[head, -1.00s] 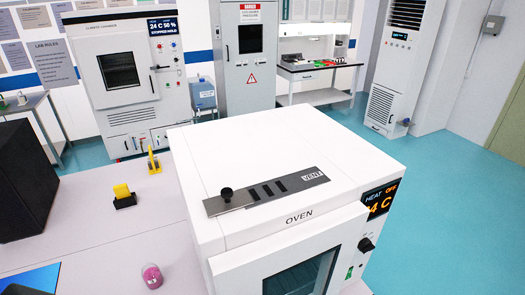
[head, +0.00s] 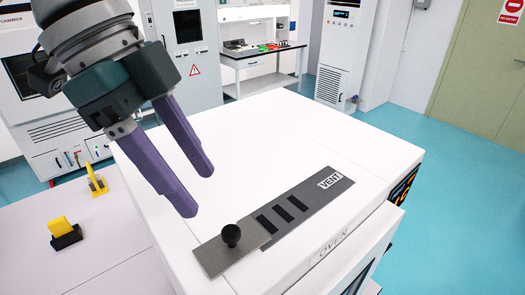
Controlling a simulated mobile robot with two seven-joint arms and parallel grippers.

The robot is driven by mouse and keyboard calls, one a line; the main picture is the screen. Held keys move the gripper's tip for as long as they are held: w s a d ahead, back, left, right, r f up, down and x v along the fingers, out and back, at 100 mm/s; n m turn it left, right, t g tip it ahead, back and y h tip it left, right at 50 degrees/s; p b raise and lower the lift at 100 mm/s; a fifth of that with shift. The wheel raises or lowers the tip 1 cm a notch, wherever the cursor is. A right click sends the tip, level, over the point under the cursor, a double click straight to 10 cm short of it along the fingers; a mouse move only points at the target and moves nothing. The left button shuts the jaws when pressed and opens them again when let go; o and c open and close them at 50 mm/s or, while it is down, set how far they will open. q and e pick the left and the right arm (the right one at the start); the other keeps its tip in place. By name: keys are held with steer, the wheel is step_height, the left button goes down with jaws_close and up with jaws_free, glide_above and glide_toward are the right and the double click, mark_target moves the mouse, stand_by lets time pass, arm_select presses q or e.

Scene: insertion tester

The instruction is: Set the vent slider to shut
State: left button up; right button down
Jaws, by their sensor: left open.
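The oven (head: 270,130) is a white box with a grey vent strip (head: 318,207) labelled VENT on its top. Three dark slots (head: 283,213) show uncovered in the strip. The vent slider is a grey plate (head: 225,257) with a black round knob (head: 231,236), at the strip's near left end, beside the slots. My left gripper (head: 198,192) comes in from the upper left, with two purple fingers apart and empty. It is above the oven top, up and left of the knob, not touching it. My right gripper is not in view.
A cabinet, a bench (head: 262,56) and a tall white unit (head: 338,50) stand behind. The oven top around the strip is clear.

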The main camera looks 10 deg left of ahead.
mark_target(230, 231)
arm_select(q)
steer(key=p+x, duration=0.2)
steer(key=x, duration=0.4)
steer(key=shift+d, duration=0.2)
steer(key=shift+d+f, duration=0.2)
steer(key=shift+f, duration=0.5)
jaws_close()
stand_by(0.5)
